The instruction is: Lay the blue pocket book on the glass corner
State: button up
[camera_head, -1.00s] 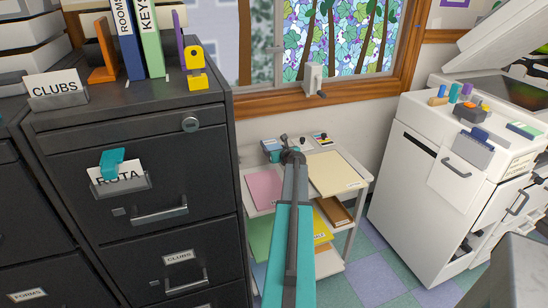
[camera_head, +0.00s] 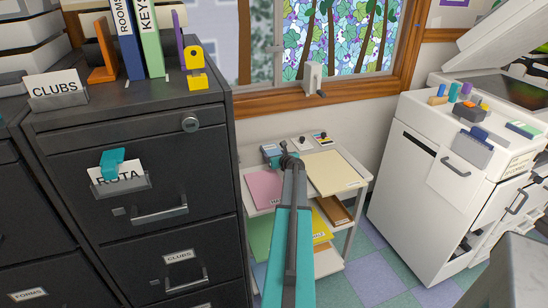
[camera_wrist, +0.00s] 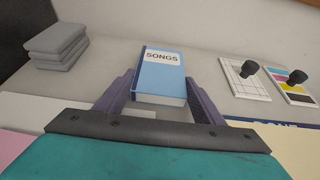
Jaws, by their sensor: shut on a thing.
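The blue pocket book (camera_wrist: 160,75), labelled SONGS, lies on the pale shelf top in the wrist view, its cover facing up. My gripper (camera_wrist: 160,93) has one finger on each side of it and is shut on it. In the head view, the book (camera_head: 270,150) shows small beside the end of my arm, partly hidden. The copier's dark glass (camera_head: 508,92) is at the far right under a raised lid (camera_head: 505,40). Its corners are only partly in view.
Two knobbed blocks (camera_wrist: 245,80) stand right of the book, and grey stacked pads (camera_wrist: 58,46) stand left. A black filing cabinet (camera_head: 150,135) stands left. Pens and small items (camera_head: 470,112) sit on the copier's near edge. Floor shows between cart and copier.

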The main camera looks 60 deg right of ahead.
jog(key=shift+f, duration=0.15)
jog(key=o, duration=1.1)
jog(key=shift+o, duration=0.2)
jog(key=shift+r, duration=0.2)
jog(key=shift+b+v, duration=0.7)
jog(key=shift+v, duration=5.3)
